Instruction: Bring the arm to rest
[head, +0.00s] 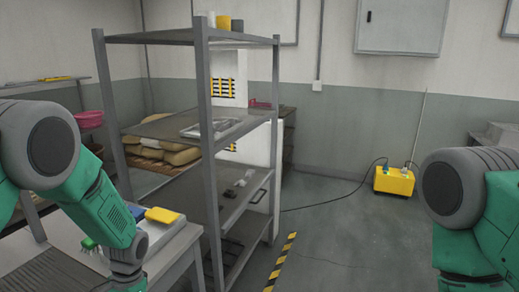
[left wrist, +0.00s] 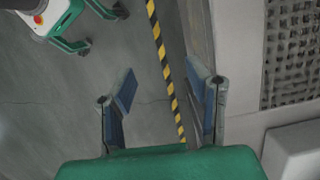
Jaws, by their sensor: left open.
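My left arm (head: 100,205) comes in from the left in the head view, bent downward beside the table; its gripper is below the frame there. In the left wrist view my left gripper (left wrist: 165,95) shows two blue-padded fingers spread wide apart, with nothing between them but floor and a yellow-black stripe behind. My right arm (head: 475,205) shows at the right edge of the head view. Its gripper is out of the head view.
A grey metal shelf rack (head: 205,130) stands in the middle, close to my left arm. A table (head: 185,245) with a yellow item (head: 162,215) is at the left. A yellow box (head: 394,181) with a cable sits on the floor. Floor (head: 345,235) between rack and right arm is clear.

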